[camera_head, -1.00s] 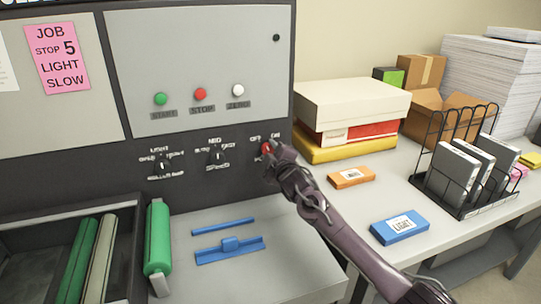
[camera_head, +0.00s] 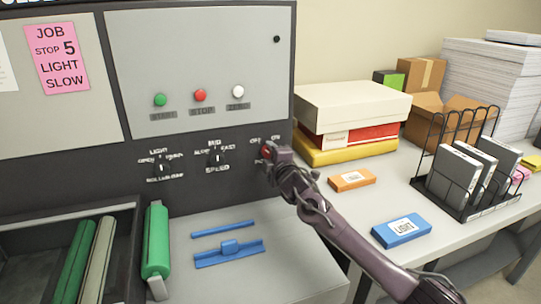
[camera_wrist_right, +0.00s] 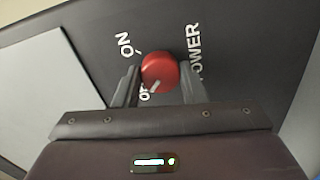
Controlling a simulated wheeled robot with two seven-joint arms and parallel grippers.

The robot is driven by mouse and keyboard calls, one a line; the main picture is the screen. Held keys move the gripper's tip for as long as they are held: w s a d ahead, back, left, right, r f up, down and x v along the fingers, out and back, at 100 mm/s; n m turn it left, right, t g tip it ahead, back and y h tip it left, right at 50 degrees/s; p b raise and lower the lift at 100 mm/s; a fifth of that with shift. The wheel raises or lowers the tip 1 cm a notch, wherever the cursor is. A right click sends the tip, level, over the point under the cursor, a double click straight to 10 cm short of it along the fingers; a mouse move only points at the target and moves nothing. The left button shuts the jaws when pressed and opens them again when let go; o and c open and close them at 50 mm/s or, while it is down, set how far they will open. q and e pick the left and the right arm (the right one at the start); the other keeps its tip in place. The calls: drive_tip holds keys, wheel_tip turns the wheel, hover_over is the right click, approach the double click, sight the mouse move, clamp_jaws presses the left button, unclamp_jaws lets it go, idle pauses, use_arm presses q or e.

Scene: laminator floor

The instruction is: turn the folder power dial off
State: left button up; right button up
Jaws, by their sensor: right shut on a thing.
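The red power dial (camera_head: 265,148) sits on the dark lower strip of the machine panel, at its right end. In the right wrist view the dial (camera_wrist_right: 160,70) is between the two fingers, with ON and POWER lettering beside it. The OFF lettering is partly hidden by a finger and the dial. The dial's white mark points down and left in that view, toward the OFF lettering. My right gripper (camera_head: 269,155) is shut on the dial and hides part of it in the head view; its fingers also show in the wrist view (camera_wrist_right: 160,82). My left gripper is not in view.
The speed dial (camera_head: 215,156) and another black dial (camera_head: 162,165) are left of the power dial. Green, red and white buttons are above. A green roller (camera_head: 156,240) and blue parts (camera_head: 229,254) lie below. Boxes (camera_head: 352,107) stand close on the right.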

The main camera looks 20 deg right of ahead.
drive_tip(key=o, duration=1)
drive_tip(key=shift+s+f, duration=0.1)
drive_tip(key=shift+s, duration=0.45)
drive_tip(key=s+b, duration=0.1)
drive_tip(key=s, duration=0.5)
drive_tip(key=shift+s+d+r+b, duration=0.15)
drive_tip(key=shift+s+r+b, duration=0.05)
drive_tip(key=shift+s+b, duration=0.15)
